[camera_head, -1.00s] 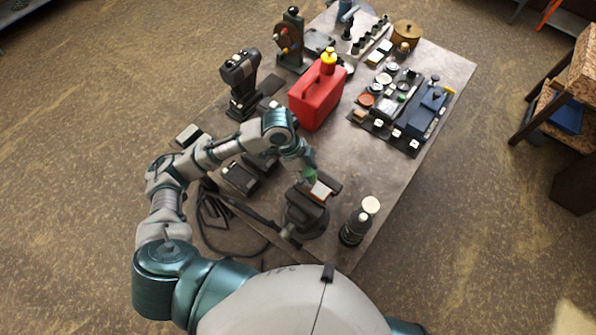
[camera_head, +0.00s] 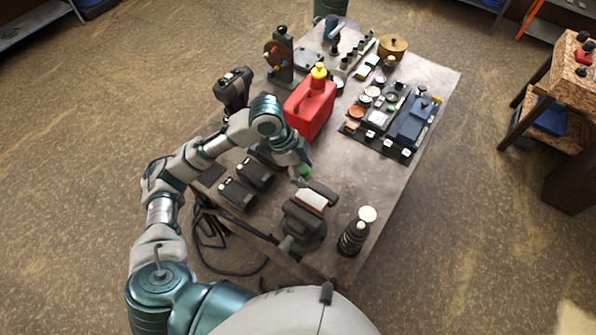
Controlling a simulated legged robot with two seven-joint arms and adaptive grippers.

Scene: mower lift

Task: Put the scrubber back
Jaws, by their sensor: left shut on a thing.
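My left gripper (camera_head: 301,176) is shut on a small green item (camera_head: 304,171), which looks like the scrubber; the wrist and fingers hide much of it. It is beyond the dark vise (camera_head: 303,222) at the near end of the workbench (camera_head: 348,172). A block with a pale top and an orange-brown side (camera_head: 311,200) sits at the vise jaws, apart from the green item. I cannot tell how high the gripper is above the bench. My right gripper is not in view.
A red canister (camera_head: 309,108) stands close behind my left wrist. Two dark boxes (camera_head: 246,182) lie left of the vise, and a dark bottle (camera_head: 353,238) stands to its right. A parts tray (camera_head: 385,118) lies at the right; bare bench separates it from the vise.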

